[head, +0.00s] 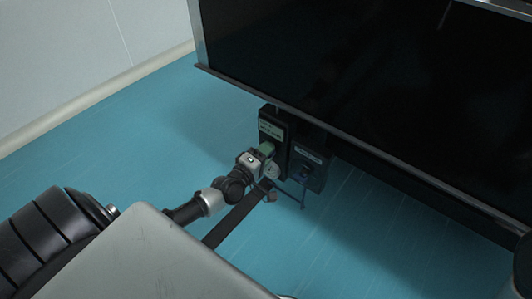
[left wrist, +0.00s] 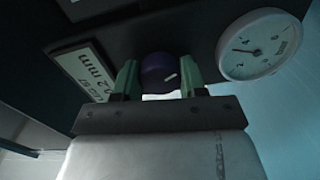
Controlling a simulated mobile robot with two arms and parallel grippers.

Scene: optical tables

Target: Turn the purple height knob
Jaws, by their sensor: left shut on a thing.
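The purple height knob (left wrist: 160,73) shows in the left wrist view, a dark purple round knob with a small pale mark, on the underside of a dark housing. My left gripper (left wrist: 155,80) has its green fingers on both sides of the knob and is shut on it. In the head view my left gripper (head: 267,158) reaches up to a dark box (head: 272,128) under the table edge; the knob is hidden there. My right gripper is not in view.
A white dial gauge (left wrist: 259,45) sits right of the knob. A second dark box (head: 308,165) hangs beside the first, under the large black table (head: 360,80). Blue floor (head: 110,140) is clear at left.

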